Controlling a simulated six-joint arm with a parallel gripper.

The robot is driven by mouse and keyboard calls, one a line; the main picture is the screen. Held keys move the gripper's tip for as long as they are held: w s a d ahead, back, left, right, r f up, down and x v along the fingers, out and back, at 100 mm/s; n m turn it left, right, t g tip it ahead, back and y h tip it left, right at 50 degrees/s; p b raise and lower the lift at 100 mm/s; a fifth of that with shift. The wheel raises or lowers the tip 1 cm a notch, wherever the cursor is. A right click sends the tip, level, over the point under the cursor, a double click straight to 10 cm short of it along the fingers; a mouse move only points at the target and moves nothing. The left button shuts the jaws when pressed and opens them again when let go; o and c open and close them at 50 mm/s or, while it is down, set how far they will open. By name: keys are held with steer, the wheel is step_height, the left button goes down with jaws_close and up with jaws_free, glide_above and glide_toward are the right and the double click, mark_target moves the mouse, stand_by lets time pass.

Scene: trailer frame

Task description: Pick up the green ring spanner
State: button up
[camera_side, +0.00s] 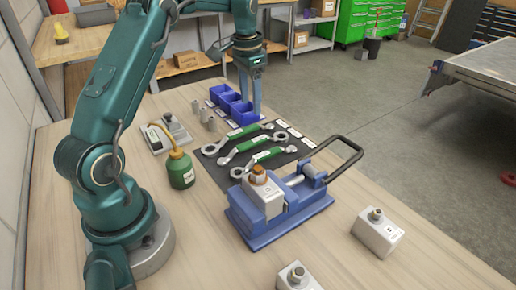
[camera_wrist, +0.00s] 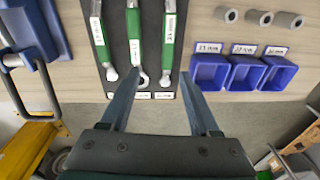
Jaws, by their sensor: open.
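Three spanners with green handles lie side by side on a dark mat (camera_side: 211,168). In the side view they are the far spanner (camera_side: 238,137), the middle spanner (camera_side: 249,145) and the near spanner (camera_side: 268,155). The wrist view shows the left spanner (camera_wrist: 97,32), middle spanner (camera_wrist: 134,40) and right spanner (camera_wrist: 168,38), their upper ends cut off. I cannot tell which is the ring spanner the task names. My gripper (camera_side: 250,112) is open and empty above the mat's far end, beside the blue bins. Its fingertips (camera_wrist: 160,73) flank the middle and right spanners' lower ends in the wrist view.
Blue bins (camera_side: 243,113) and grey sockets (camera_side: 203,115) stand near the spanners. A blue vise (camera_side: 265,232) with a raised handle is in front of the mat. A green oil can (camera_side: 180,170) stands left.

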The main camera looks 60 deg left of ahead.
glide_above(243, 130)
steer(key=shift+n+g, duration=0.4)
step_height(243, 130, down, 4)
steer(key=shift+a+f, duration=0.1)
steer(key=shift+f, duration=2.35)
jaws_close()
